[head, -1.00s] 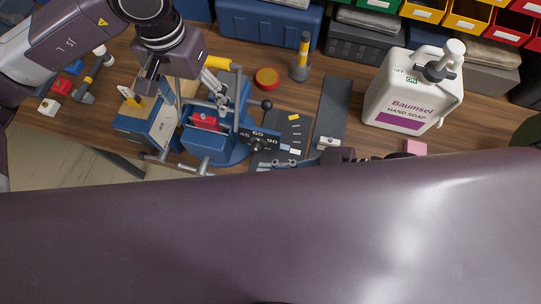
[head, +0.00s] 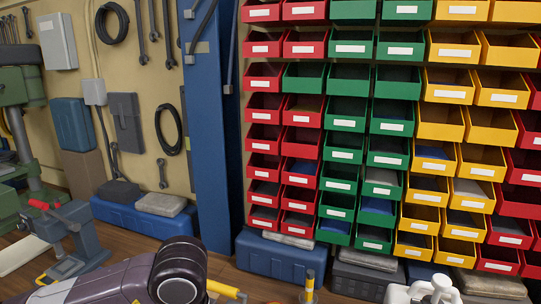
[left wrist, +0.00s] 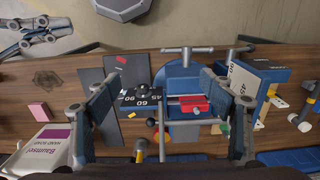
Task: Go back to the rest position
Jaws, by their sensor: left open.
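In the left wrist view my left gripper (left wrist: 153,88) is open, its two fingers wide apart with nothing between the tips. It hangs above the bench, over the blue vise (left wrist: 182,76) with a red piece (left wrist: 190,104) in it. Only my left arm's dark housing shows at the bottom left of the head view; the fingers are hidden there. Grey jointed metal parts (left wrist: 38,32) show at the top left of the left wrist view; I cannot tell whether they are my right gripper.
Rows of red, green and yellow bins (head: 375,120) fill the wall beside a blue post (head: 213,130). A blue box with a white label (left wrist: 262,80) stands by the vise. A green machine (head: 25,140) is at far left.

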